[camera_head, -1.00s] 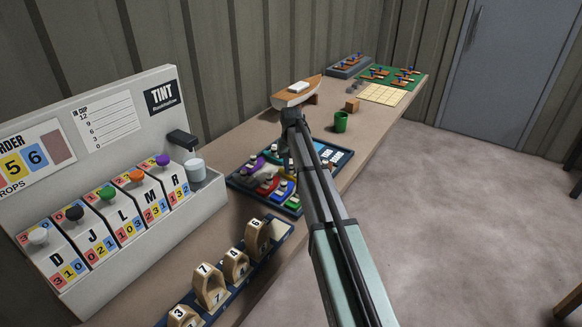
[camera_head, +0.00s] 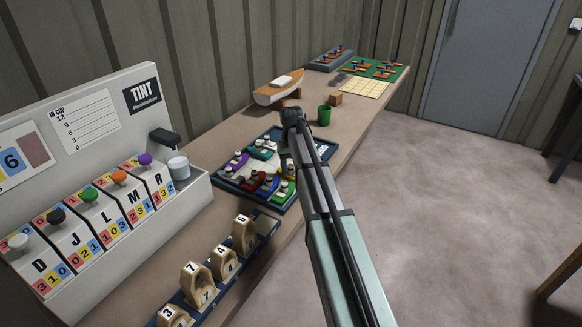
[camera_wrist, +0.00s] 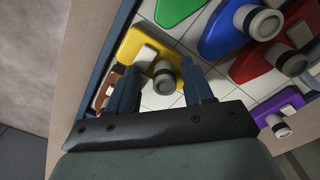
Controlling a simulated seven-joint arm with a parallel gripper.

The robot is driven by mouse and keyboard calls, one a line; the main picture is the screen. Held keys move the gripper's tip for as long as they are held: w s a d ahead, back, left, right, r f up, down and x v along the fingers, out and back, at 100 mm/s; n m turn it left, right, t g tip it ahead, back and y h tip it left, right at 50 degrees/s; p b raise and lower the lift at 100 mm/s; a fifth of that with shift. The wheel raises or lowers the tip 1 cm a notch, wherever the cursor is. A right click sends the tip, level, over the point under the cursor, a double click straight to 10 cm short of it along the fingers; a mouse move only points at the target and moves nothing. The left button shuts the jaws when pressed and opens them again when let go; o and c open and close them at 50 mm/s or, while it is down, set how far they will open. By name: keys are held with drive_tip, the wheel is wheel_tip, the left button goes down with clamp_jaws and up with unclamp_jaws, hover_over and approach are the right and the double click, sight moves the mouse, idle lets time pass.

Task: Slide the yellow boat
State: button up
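The yellow boat (camera_wrist: 137,47) lies in the tray of boats, with a pale block and a grey-ringed post on top. My gripper (camera_wrist: 160,72) is open in the wrist view, one finger on each side of the yellow boat's post. I cannot tell whether the fingers touch it. In the head view my gripper (camera_head: 292,122) is over the right part of the blue-rimmed tray (camera_head: 243,192), and my arm hides much of the yellow boat.
Near the yellow boat are a green boat (camera_wrist: 176,10), a blue boat (camera_wrist: 222,38), a red boat (camera_wrist: 252,62), a purple boat (camera_wrist: 290,102) and a brown one (camera_wrist: 106,86). Beyond the tray stand a green cup (camera_head: 324,116) and a wooden boat model (camera_head: 277,93).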

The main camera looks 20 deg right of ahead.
sight(292, 166)
drive_tip(key=shift+r, duration=0.15)
wheel_tip(292, 166, up, 14)
drive_tip(key=shift+f, duration=0.2)
idle(0.5)
drive_tip(key=shift+f, duration=0.1)
